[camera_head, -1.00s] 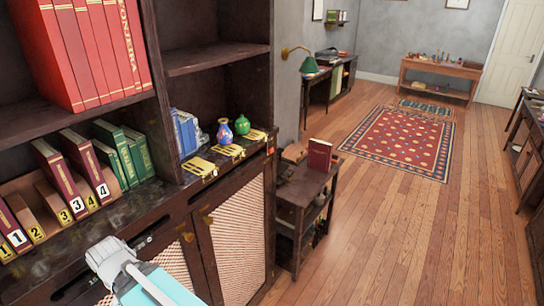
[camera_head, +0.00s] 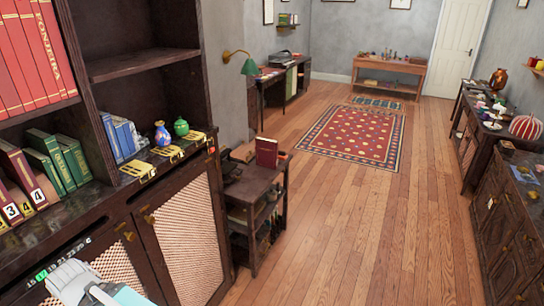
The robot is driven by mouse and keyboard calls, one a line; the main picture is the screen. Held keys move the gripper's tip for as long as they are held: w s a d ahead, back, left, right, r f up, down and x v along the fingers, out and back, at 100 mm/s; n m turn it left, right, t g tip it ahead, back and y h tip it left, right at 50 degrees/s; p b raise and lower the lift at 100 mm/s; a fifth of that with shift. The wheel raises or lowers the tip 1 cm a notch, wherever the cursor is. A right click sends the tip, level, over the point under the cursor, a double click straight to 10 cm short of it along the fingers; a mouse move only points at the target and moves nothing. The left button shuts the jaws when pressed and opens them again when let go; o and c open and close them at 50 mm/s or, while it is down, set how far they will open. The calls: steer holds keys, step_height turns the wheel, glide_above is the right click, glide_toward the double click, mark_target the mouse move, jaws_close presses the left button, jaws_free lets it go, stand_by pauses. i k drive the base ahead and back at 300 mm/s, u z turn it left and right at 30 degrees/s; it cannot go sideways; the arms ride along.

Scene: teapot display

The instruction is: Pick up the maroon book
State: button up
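A maroon book (camera_head: 266,152) stands upright on top of a small dark side table (camera_head: 262,177), right of the tall bookcase. More maroon books (camera_head: 14,165) lean in numbered slots on the bookcase shelf at the far left, beside green books. I cannot tell from the picture which one the task names. Part of my arm shows at the bottom left, in front of the cabinet doors. My gripper's fingers are not in view.
The bookcase (camera_head: 148,64) fills the left side, with red volumes (camera_head: 32,55), blue books and two small vases. A patterned rug (camera_head: 355,135) lies ahead. The wooden floor (camera_head: 360,230) is open in the middle. Dark cabinets (camera_head: 505,225) line the right side.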

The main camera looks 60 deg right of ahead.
mark_target(267, 148)
steer(key=u, duration=0.05)
steer(key=k, duration=0.5)
steer(key=z, duration=2.5)
steer(key=i, duration=0.5)
steer(key=z, duration=0.2)
